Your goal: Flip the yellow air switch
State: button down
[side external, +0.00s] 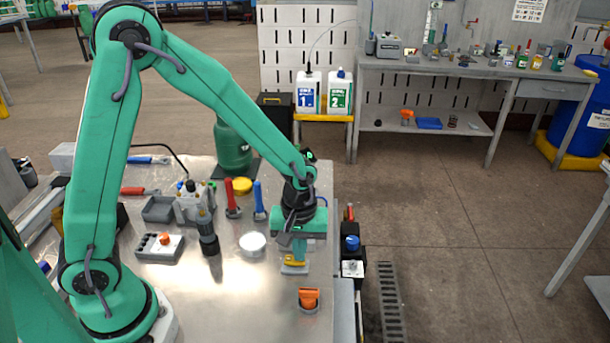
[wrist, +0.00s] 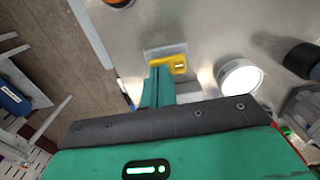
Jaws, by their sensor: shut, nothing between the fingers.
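The yellow air switch (side external: 295,260) is a small yellow lever on a pale base, near the right edge of the metal table. It also shows in the wrist view (wrist: 172,64), just beyond my fingertips. My gripper (side external: 298,252) points down right above the switch, with its fingers shut and nothing held. In the wrist view the closed green fingers (wrist: 157,76) reach to the left part of the yellow lever. I cannot tell whether they touch it.
An orange switch (side external: 309,298) is in front of the yellow one. A white round container (side external: 253,243), a black flashlight-like cylinder (side external: 208,235) and red and blue handled tools (side external: 232,198) stand to the left. The table's right edge is close.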

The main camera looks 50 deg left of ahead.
dwell(0.4)
jog(key=shift+f, duration=0.2)
dwell(0.3)
jog(key=shift+s+a+r, duration=0.2)
jog(key=shift+s+a, duration=0.3)
jog(key=shift+r, duration=0.2)
dwell(0.3)
notch_tip(320, 180, up, 14)
jog(key=shift+f, duration=0.2)
dwell(0.5)
